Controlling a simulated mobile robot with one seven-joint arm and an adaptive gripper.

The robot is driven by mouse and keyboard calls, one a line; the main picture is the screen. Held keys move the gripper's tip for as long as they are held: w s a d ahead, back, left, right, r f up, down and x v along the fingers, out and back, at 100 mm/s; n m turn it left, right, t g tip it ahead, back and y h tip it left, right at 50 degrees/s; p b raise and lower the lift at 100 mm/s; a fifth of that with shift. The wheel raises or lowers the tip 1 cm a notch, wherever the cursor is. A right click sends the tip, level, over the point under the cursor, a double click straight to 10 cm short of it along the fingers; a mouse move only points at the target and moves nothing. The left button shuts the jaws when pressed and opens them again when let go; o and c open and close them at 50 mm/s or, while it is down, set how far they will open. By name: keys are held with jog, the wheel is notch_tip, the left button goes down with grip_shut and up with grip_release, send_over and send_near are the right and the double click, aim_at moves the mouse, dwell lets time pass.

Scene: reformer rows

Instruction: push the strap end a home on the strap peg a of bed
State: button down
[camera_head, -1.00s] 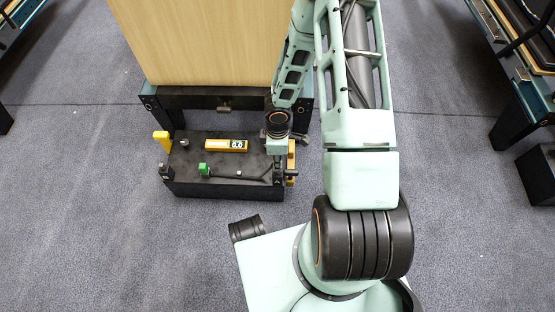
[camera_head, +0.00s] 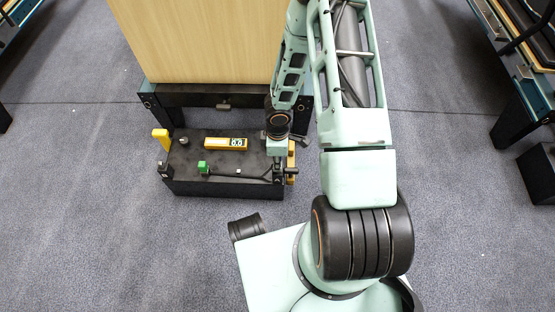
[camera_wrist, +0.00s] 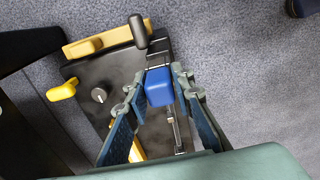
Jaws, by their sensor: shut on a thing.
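A blue block (camera_wrist: 159,88), which looks like strap end a, sits between the two fingers of my gripper (camera_wrist: 158,74) in the wrist view. My gripper is shut on it. In the head view my gripper (camera_head: 279,168) is low at the right end of the black box (camera_head: 225,188), and the blue block is hidden there. A green block (camera_head: 203,167) lies on the box top, with a dark strap running right from it towards my gripper. I cannot make out strap peg a clearly, nor whether the blue block touches it.
The black box stands at the foot of a bed frame (camera_head: 225,97) with a pale wooden board (camera_head: 200,40). On the box are a yellow gauge (camera_head: 225,144), a grey knob (camera_head: 184,141) and a yellow handle (camera_head: 161,138). Carpet is clear to the left.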

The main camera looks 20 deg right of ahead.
jog(key=shift+f, duration=1.05)
jog(key=c, duration=1.6)
grip_release()
jog(key=shift+r, duration=0.1)
notch_tip(320, 180, up, 12)
jog(key=shift+f, duration=0.1)
